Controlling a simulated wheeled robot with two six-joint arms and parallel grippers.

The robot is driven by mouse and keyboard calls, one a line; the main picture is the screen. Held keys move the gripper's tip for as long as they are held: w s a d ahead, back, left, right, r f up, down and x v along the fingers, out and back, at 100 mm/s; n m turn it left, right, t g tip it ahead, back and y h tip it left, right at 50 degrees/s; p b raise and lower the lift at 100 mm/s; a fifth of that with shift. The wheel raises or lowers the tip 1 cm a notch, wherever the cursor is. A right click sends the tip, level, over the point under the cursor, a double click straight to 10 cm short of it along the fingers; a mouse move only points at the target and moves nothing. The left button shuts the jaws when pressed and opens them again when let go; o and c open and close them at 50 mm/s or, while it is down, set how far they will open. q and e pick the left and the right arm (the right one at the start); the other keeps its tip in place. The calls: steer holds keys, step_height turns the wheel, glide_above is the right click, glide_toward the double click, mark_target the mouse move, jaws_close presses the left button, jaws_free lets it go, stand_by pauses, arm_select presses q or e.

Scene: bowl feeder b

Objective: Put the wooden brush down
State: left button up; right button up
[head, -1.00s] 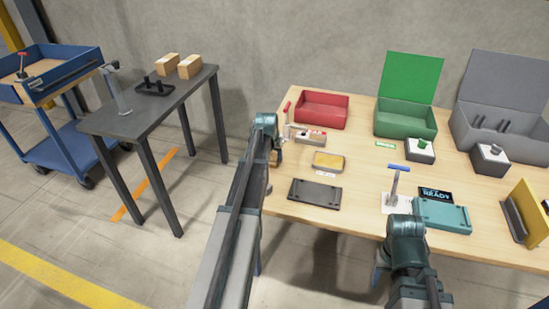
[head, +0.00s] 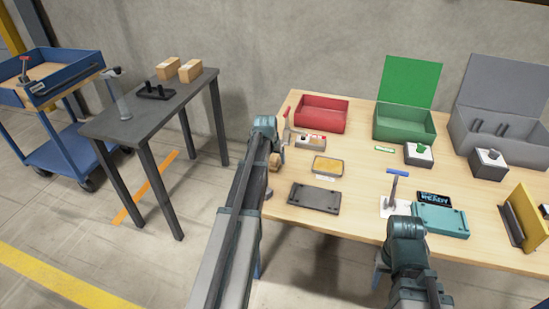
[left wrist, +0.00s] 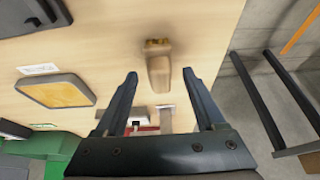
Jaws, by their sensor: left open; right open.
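The wooden brush (left wrist: 159,70) has a tan handle and golden bristles at its far end. In the left wrist view it shows against the bare tabletop, ahead of and between the fingertips, with a gap on each side. My left gripper (left wrist: 160,73) is open. In the head view the brush (head: 275,160) is a small tan patch beside my left gripper (head: 271,142), near the table's left edge, partly hidden by the arm. I cannot tell whether it rests fully on the table. My right gripper (head: 405,232) is by the front edge, open, its fingers mostly hidden.
A dark side table (head: 130,120) stands left.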

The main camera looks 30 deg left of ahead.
arm_select(q)
steer(key=a+p+v, duration=0.1)
steer(key=p+v, duration=0.7)
steer(key=v, duration=0.2)
steer(key=shift+d+r+p, duration=0.2)
steer(key=shift+d+p, duration=0.15)
steer(key=shift+d, duration=0.1)
steer(key=s+d+f+m+g+h, duration=0.15)
steer(key=s+d, duration=0.25)
steer(key=d, duration=0.7)
steer(key=s+d+m+g+y, duration=0.15)
steer(key=s+d, duration=0.25)
steer(key=d, duration=0.7)
steer(key=s+d+m+g, duration=0.1)
steer(key=s+d+m, duration=0.2)
steer(key=s+d, duration=1.1)
steer(key=shift+s+m+g, duration=0.3)
steer(key=shift+s+g, duration=0.1)
steer(key=shift+s, duration=0.1)
